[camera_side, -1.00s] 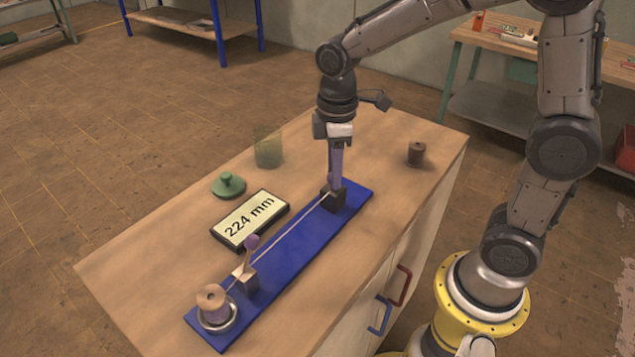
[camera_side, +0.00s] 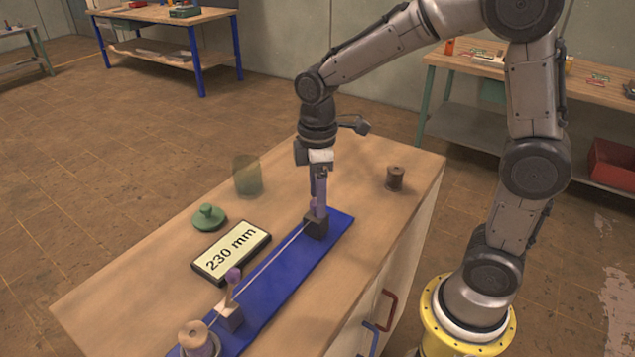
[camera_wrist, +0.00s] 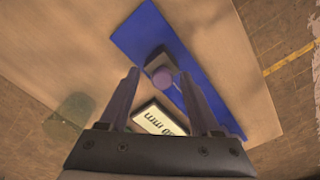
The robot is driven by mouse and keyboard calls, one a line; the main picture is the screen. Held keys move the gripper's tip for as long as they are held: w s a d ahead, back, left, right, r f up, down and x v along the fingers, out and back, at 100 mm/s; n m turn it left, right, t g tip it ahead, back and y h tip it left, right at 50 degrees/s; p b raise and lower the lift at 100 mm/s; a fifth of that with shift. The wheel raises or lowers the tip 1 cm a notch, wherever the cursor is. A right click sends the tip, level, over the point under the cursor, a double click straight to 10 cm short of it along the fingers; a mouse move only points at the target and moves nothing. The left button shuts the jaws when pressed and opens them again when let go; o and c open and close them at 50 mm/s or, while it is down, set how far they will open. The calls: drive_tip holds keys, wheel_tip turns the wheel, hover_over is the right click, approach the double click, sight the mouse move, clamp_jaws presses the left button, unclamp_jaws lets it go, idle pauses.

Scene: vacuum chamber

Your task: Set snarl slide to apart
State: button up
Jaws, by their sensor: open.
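A blue board (camera_side: 288,280) lies along the bench with two blocks on it and a thin pale strand stretched between them. The far dark block (camera_side: 316,227) has a purple knob, which shows from above in the wrist view (camera_wrist: 162,77). The near block (camera_side: 229,318) carries a tilted purple knob (camera_side: 233,275). A black-framed display (camera_side: 231,252) beside the board reads 230 mm. My gripper (camera_side: 319,204) points down at the far block. In the wrist view its open fingers (camera_wrist: 159,80) are on either side of the far knob; contact cannot be told.
A wound spool (camera_side: 196,340) stands at the board's near end, cut by the frame edge. A green lid (camera_side: 208,217) and a see-through green jar (camera_side: 247,176) stand left of the board. A brown spool (camera_side: 395,178) stands to the right. The bench between them is clear.

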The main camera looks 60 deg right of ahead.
wheel_tip(320, 180, up, 14)
idle(0.5)
drive_tip(key=shift+f, duration=0.1)
drive_tip(key=s+m+t, duration=0.4)
drive_tip(key=s, duration=1)
wheel_tip(320, 180, down, 6)
drive_tip(key=s+d+m+t, duration=0.1)
drive_tip(key=s+m, duration=0.1)
drive_tip(key=m, duration=0.3)
drive_tip(key=shift+t, duration=0.3)
idle(0.5)
